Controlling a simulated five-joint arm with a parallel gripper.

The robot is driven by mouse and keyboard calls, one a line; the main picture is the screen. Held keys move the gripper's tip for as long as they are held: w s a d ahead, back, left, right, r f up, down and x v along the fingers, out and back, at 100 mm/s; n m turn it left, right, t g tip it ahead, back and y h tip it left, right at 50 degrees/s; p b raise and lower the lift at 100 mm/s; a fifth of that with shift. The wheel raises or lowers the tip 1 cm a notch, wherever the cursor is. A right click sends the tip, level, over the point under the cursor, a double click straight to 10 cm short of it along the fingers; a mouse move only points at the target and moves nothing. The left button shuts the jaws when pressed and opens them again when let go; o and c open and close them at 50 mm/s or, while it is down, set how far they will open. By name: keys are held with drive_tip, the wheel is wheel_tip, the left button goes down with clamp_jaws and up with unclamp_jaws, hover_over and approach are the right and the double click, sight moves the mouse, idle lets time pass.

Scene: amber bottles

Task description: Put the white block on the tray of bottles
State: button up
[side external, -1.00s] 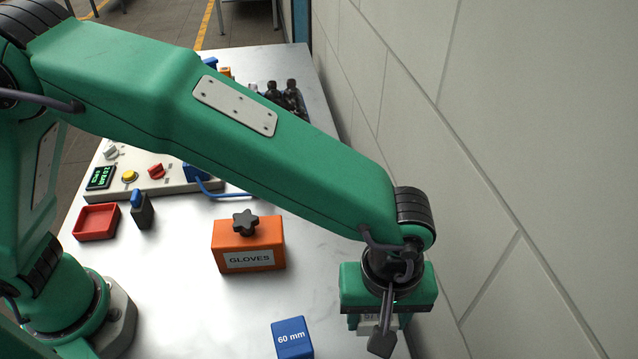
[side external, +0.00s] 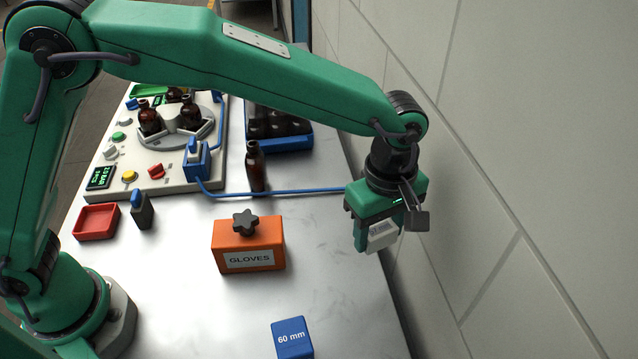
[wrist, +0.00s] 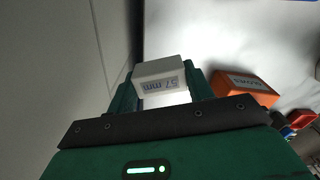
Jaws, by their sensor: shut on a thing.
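My gripper (side external: 378,243) is shut on the white block (side external: 382,236) and holds it above the right side of the table. In the wrist view the white block (wrist: 160,76) sits between the two green fingers, its label reading 57 mm. The blue tray of bottles (side external: 283,144) stands at the back of the table, beyond my gripper and to its left. Dark bottles fill the visible part of it, and my arm hides its far part.
An orange GLOVES box (side external: 249,252) with a black knob and a blue 60 mm block (side external: 292,338) stand left of my gripper. A lone amber bottle (side external: 255,168) stands before the tray, near a blue cable (side external: 290,192). A wall (side external: 500,180) runs close along the right.

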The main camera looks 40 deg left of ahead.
drive_tip(key=w+a+r+n, duration=0.3)
drive_tip(key=w+a+n, duration=0.25)
drive_tip(key=a, duration=0.45)
drive_tip(key=w+a+r+n, duration=0.35)
drive_tip(key=w+a, duration=0.25)
drive_tip(key=a, duration=0.4)
drive_tip(key=w+a+r+n, duration=0.2)
drive_tip(key=w+a+n, duration=0.35)
drive_tip(key=a, duration=0.45)
hover_over(277, 114)
wheel_tip(277, 114, down, 7)
drive_tip(key=shift+a+r, duration=0.1)
drive_tip(key=shift+f, duration=2.05)
drive_tip(key=shift+f, duration=0.1)
drive_tip(key=o, duration=1)
